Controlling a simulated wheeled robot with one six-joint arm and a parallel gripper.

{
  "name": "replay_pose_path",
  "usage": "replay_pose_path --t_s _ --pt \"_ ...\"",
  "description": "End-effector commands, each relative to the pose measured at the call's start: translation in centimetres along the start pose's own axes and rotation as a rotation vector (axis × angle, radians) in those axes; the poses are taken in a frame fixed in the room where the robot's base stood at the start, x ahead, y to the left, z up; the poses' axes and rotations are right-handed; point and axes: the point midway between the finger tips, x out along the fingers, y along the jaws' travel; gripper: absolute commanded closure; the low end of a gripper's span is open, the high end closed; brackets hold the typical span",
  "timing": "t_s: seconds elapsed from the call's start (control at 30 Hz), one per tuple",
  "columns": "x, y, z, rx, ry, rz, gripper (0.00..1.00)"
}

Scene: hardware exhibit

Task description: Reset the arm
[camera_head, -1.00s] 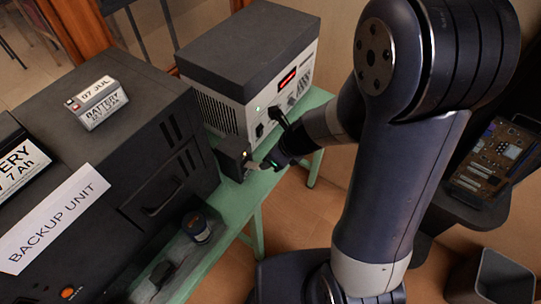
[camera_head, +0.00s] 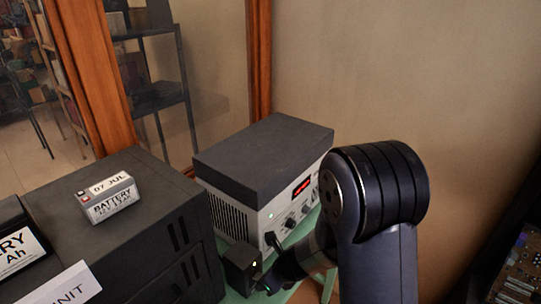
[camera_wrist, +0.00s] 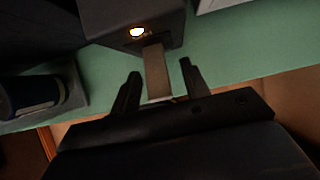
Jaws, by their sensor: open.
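My gripper (camera_wrist: 159,69) is open in the wrist view, its two dark fingers apart on either side of a flat grey tab (camera_wrist: 156,76). The tab sticks out of a small black box (camera_wrist: 110,25) with a lit lamp. I see no clear contact between fingers and tab. In the head view my gripper (camera_head: 268,285) is low in the picture, close beside the small black box (camera_head: 241,268); its fingertips are too small to make out there. My arm rises to the right of it.
The box stands on a green table (camera_wrist: 235,45), next to a grey-topped power unit (camera_head: 262,158) with a red display. A dark cabinet (camera_head: 150,235) bearing a battery (camera_head: 107,199) is at left. A dark blue round object (camera_wrist: 30,95) lies left of my gripper.

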Motion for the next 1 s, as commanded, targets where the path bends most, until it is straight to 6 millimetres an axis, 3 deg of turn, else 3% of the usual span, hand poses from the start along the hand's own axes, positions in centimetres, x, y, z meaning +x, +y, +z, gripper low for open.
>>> replay_pose_path --t_s 0.63,1.0 --pt "-0.6 0.5 0.0 0.0 0.014 0.002 0.56" --pt "-7.8 0.4 0.1 0.001 0.014 -0.003 0.56"
